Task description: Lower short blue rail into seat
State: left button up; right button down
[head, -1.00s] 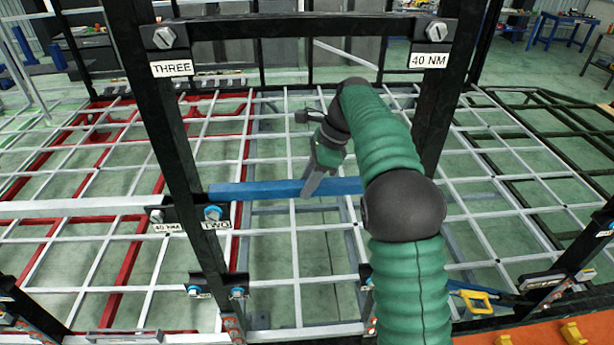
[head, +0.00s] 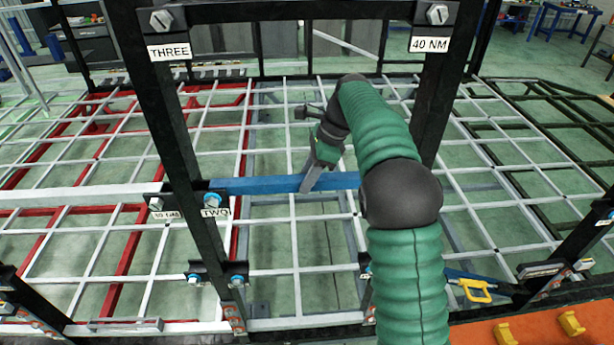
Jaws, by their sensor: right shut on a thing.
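The short blue rail (head: 262,186) lies level between the two black uprights of the frame. Its left end is at the black bracket (head: 192,200) with the label "TWO". Its right end is hidden behind my right arm. My right gripper (head: 308,185) is shut on the rail near its middle, reaching down from above. Whether the left end touches the bracket or stands just in front of it, I cannot tell. My left gripper is not in view.
The black upright (head: 170,130) with the label "THREE" stands on the left, and another (head: 433,120) with "40 NM" on the right. A white grid (head: 295,270) spreads below. A yellow-handled tool (head: 476,290) and an orange surface (head: 535,332) are at the lower right.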

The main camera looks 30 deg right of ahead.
jog(key=c, duration=1.1)
grip_release()
jog(key=shift+w, duration=0.1)
jog(key=shift+o, duration=0.8)
jog(key=shift+a, duration=0.15)
